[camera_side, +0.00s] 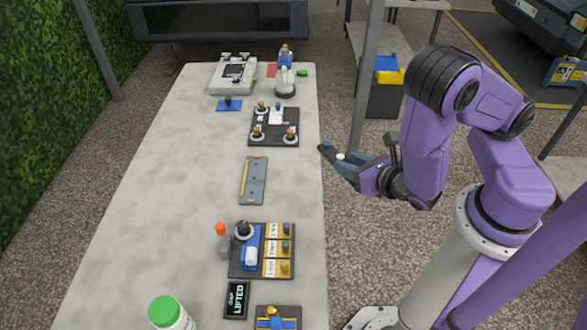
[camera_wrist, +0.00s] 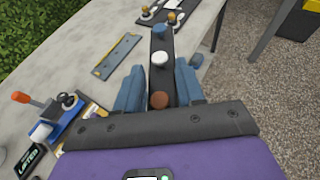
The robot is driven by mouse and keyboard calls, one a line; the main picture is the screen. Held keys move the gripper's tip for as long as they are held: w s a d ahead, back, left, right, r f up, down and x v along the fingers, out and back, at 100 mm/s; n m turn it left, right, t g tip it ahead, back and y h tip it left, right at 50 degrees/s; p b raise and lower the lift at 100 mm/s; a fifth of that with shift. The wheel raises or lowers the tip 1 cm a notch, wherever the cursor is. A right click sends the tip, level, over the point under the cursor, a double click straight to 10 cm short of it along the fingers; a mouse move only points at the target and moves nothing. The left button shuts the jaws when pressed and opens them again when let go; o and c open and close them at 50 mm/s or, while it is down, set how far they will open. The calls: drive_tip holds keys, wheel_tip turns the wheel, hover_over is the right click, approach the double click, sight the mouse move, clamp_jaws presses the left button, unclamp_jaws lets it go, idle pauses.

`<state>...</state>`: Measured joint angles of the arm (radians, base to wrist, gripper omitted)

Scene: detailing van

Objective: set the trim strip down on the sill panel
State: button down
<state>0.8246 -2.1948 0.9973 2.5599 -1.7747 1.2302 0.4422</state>
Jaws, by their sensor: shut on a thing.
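The trim strip (camera_wrist: 160,78) is a dark narrow bar with a blue, a white and a brown knob along it. My gripper (camera_wrist: 159,85) is shut on it, one blue finger on each side, and the strip points away from the wrist. In the side view my gripper (camera_side: 352,168) holds the strip (camera_side: 328,151) just off the table's right edge. The sill panel (camera_side: 259,181) is a grey plate with a yellow stripe along its left side, lying on the table left of the gripper. It also shows in the wrist view (camera_wrist: 118,56), apart from the strip.
On the table (camera_side: 170,190), a black board with several knobs (camera_side: 265,138) lies beyond the panel. A tray with a blue tool (camera_side: 262,270) and an orange-topped tool (camera_side: 223,241) lie nearer. A small "GAP LIFTED" display (camera_side: 237,299) is in front.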

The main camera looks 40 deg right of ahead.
drive_tip(key=w+a+f+m+g+h, duration=0.1)
drive_tip(key=w+a+f+m+h, duration=0.1)
drive_tip(key=w+a, duration=0.4)
drive_tip(key=w+a+f+m+g+h, duration=0.2)
drive_tip(key=w+a+m+h, duration=0.2)
drive_tip(key=w, duration=1.1)
drive_tip(key=shift+w+a+m, duration=0.15)
drive_tip(key=shift+a+m, duration=0.15)
drive_tip(key=shift+a, duration=1.45)
drive_tip(key=shift+h, duration=0.3)
drive_tip(key=shift+f, duration=3.35)
drive_tip(key=shift+f, duration=0.4)
